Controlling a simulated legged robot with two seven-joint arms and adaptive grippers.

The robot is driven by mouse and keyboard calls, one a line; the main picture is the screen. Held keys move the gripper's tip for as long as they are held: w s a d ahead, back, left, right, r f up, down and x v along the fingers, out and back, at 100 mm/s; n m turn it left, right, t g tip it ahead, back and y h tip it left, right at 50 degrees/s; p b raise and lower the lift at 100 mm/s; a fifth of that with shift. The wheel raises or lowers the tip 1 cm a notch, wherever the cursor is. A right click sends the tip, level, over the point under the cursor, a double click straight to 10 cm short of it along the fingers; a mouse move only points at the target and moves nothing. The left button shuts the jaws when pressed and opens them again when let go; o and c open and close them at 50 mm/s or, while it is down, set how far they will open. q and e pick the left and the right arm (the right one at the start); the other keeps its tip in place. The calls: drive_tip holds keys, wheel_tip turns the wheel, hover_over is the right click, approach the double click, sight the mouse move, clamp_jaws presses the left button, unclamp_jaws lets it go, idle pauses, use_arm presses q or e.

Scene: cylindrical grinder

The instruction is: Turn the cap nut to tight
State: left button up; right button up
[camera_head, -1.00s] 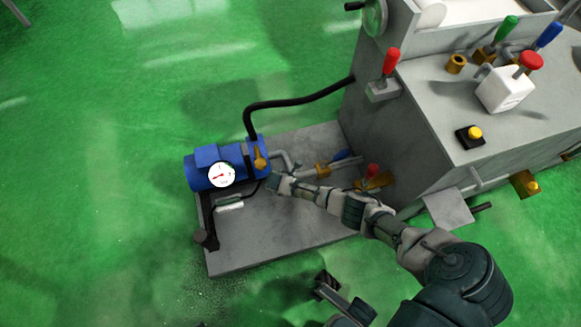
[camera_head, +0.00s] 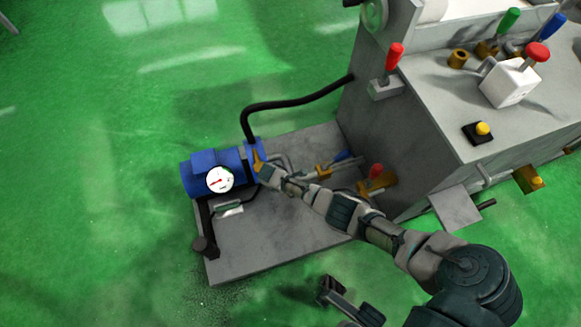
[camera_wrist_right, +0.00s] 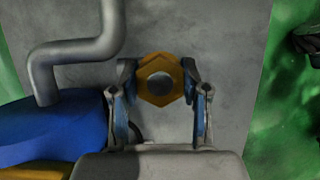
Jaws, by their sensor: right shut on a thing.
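The cap nut (camera_wrist_right: 160,62) is a brass hexagon with a round hole at its centre. In the right wrist view it sits between the two fingertips of my right gripper (camera_wrist_right: 160,74), which are shut on its left and right sides. In the head view my right gripper (camera_head: 265,173) reaches the brass fitting (camera_head: 257,160) at the right end of the blue pump (camera_head: 215,170); the fingertips and the nut's seat are hard to make out there. A dark part at the bottom, seemingly my left gripper (camera_head: 335,292), is away from the pump, its jaw state unclear.
A white dial gauge (camera_head: 220,180) faces up on the pump. A black hose (camera_head: 295,103) and grey pipes run to the grinder body (camera_head: 420,120). The grey base plate (camera_head: 270,245) is bare in front.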

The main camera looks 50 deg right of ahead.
drive_tip(key=shift+w+a, duration=0.15)
drive_tip(key=shift+w, duration=0.05)
drive_tip(key=o, duration=0.9)
drive_tip(key=shift+o, duration=1.2)
drive_tip(key=shift+r, duration=0.35)
drive_tip(key=v, duration=1.1)
drive_tip(key=shift+w, duration=0.1)
